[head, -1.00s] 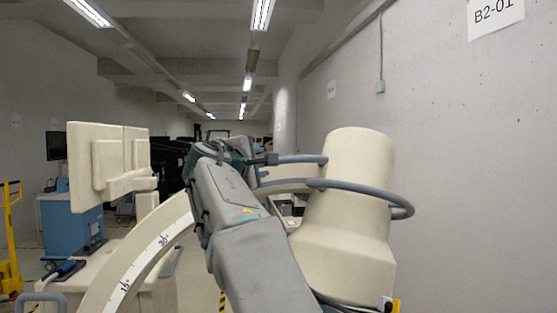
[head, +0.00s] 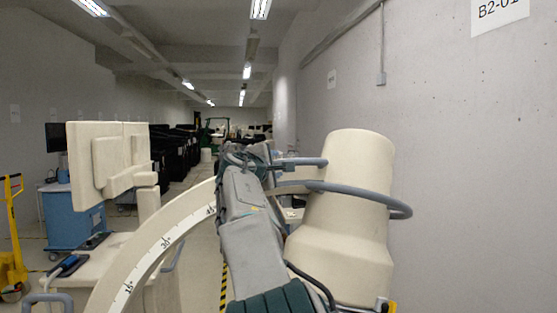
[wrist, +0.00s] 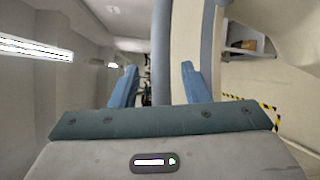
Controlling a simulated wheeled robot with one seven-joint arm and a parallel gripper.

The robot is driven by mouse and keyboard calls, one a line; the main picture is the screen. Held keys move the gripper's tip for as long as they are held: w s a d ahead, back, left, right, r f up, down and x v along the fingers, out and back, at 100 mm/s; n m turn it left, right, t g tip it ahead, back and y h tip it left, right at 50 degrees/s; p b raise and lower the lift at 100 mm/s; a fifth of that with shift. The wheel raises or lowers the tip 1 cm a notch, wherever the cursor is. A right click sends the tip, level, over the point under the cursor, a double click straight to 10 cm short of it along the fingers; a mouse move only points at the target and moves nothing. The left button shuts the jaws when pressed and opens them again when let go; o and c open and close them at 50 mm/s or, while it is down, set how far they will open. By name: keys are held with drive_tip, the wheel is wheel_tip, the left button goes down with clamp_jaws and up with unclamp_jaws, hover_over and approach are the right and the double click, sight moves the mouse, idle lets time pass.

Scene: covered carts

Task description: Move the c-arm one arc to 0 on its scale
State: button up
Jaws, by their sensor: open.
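The c-arm one arc (head: 150,255) is a cream curved band at lower left in the head view. Its visible marks read 15, 30 and 45; no 0 mark or pointer shows. The upper end of the arc passes behind my arm. A large cream housing (head: 345,220) at right carries a grey-blue handle loop (head: 365,190). In the wrist view my gripper (wrist: 160,82) is open, with two blue fingers apart. A grey-blue bar (wrist: 162,45) runs between them; I cannot tell whether it touches either finger. In the head view my fingers are hard to make out.
A cream double panel (head: 105,160) stands at left, near a blue cabinet (head: 75,220) and a yellow pallet jack (head: 14,245). A concrete wall (head: 450,150) is close on the right. Dark covered carts (head: 175,150) line the aisle behind.

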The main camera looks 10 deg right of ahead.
sight(276, 164)
drive_tip(key=shift+p+x, duration=0.85)
drive_tip(key=shift+x, duration=0.9)
clamp_jaws()
